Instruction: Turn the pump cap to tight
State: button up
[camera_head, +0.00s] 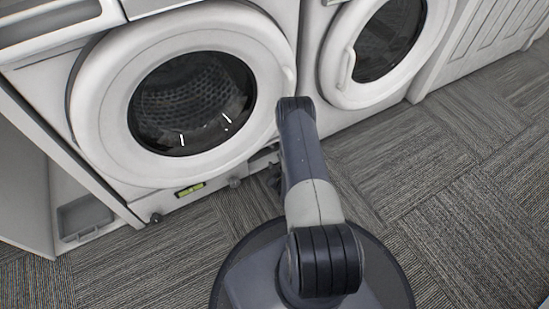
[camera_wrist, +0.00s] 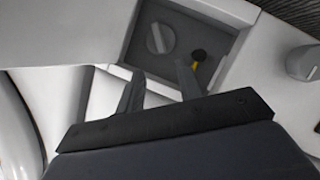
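The pump cap (camera_wrist: 160,38) is a round grey cap with a raised grip bar, set in a dark square recess (camera_wrist: 214,75) in the white washer front, in the wrist view. Its bar looks slanted in that view. My gripper (camera_wrist: 159,69) points toward the recess, its two fingers apart with nothing between them. The fingertips are just below the cap in the picture; I see no contact. In the head view my arm mostly hides the gripper, the recess and the cap.
A black-and-yellow plug (camera_wrist: 197,57) sits beside the cap, close to the right finger. A grey foot-like knob (camera_wrist: 303,62) is at the right. The washer (camera_head: 105,112) and a second washer (camera_head: 338,85) stand side by side. Carpet (camera_head: 450,215) is clear at right.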

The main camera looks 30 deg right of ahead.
jog(key=b+x, duration=0.4)
jog(key=x, duration=0.5)
jog(key=shift+w+f, duration=0.15)
jog(key=shift+w, duration=0.05)
jog(key=shift+w+d, duration=0.2)
jog(key=shift+w, duration=0.5)
jog(key=shift+c, duration=0.3)
grip_shut()
